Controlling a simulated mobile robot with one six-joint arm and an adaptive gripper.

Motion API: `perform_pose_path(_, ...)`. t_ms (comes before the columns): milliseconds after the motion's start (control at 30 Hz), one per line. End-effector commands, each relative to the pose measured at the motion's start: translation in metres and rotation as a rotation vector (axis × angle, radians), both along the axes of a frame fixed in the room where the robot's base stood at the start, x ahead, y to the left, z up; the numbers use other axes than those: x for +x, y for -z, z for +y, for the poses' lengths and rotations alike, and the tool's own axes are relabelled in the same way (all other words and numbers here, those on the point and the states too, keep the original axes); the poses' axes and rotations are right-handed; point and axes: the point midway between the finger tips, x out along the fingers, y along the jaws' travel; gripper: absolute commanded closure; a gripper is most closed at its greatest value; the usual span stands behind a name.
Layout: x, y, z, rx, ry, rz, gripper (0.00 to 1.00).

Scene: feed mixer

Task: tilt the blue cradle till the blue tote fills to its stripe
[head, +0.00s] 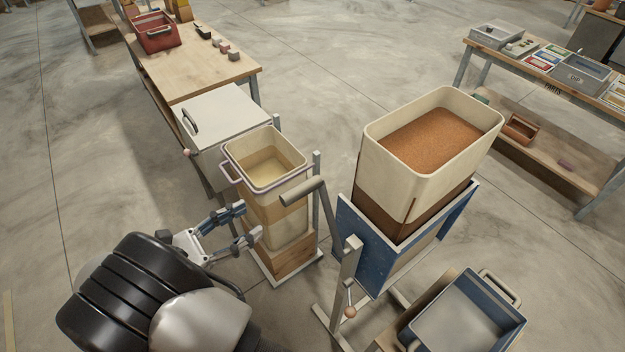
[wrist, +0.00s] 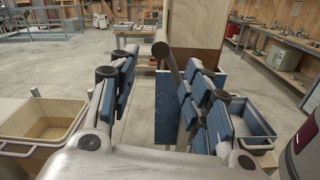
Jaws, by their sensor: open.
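The blue cradle (head: 362,246) stands right of centre and holds a tall cream bin (head: 400,170) with brown grain (head: 432,138) in it. The bin looks upright. A grey crank lever (head: 326,208) rises from the cradle's stand. The blue tote (head: 463,318) sits at the lower right, its grey inside looking empty; I cannot make out a stripe. My gripper (head: 247,222) is open and empty, left of the lever and apart from it. In the wrist view the lever (wrist: 173,62) shows beyond and between the open fingers (wrist: 160,68), with the cradle (wrist: 166,105) behind.
A cream tote with a purple-grey handle (head: 231,170) stands on a wooden block just beyond my gripper. A white lidded box (head: 215,115) and a wooden table (head: 190,62) lie behind it. A parts bench (head: 545,75) stands at the right.

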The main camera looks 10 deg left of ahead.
Motion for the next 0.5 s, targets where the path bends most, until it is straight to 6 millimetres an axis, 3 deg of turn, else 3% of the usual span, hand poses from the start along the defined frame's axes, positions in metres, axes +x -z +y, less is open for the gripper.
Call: perform_pose_path(500,0.085,-0.001,-0.074,0.001,0.007,0.001,0.55)
